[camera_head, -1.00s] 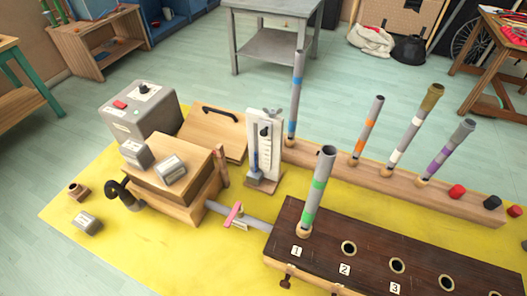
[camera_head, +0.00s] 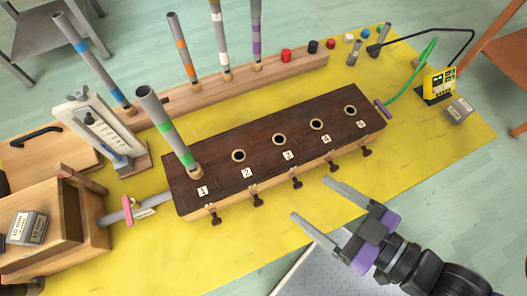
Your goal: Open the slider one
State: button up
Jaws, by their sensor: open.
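A long dark wooden box (camera_head: 300,119) lies on the yellow mat. Its top has round holes in a row with number labels. A grey pipe with a green band (camera_head: 165,127) stands in the hole at label 1 (camera_head: 202,191). Several dark slider knobs stick out along the box's near side; the one nearest label 1 is slider one (camera_head: 214,219). My gripper (camera_head: 309,198) is open and empty, with its fingertips pointing up and left. In the picture it lies right of slider one and below the box's near side, apart from slider one.
Pipes with orange (camera_head: 182,62), white (camera_head: 219,40) and purple (camera_head: 256,35) bands stand in a wooden rail behind the box. A grey tube with a pink clamp (camera_head: 128,210) joins the box's left end. A yellow device (camera_head: 438,84) stands at the right. The mat's near part is clear.

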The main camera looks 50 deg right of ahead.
aim_at(216, 222)
jog(key=k+j+u, duration=0.15)
jog(key=k, duration=0.15)
jog(key=k+j+u, duration=0.1)
jog(key=j+u, duration=0.65)
jog(key=j, duration=0.3)
